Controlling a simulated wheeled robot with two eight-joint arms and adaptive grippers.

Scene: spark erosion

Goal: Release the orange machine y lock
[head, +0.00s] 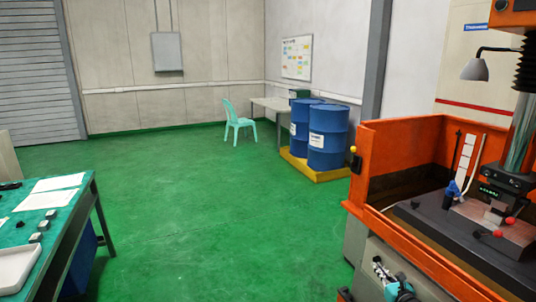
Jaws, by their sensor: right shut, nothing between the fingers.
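The orange machine (408,147) stands at the right, cut off by the frame edge. Its orange tank wall surrounds a dark work table (440,226) with small red knobs (497,233) on levers. I cannot tell which part is the y lock. My left gripper is not in view.
A teal-topped bench (60,215) with papers and a white tray (18,268) stands at the left. Blue drums (328,138) stand on a yellow pallet (318,173) behind the machine. A turquoise chair (238,122) is farther back. The green floor between is clear.

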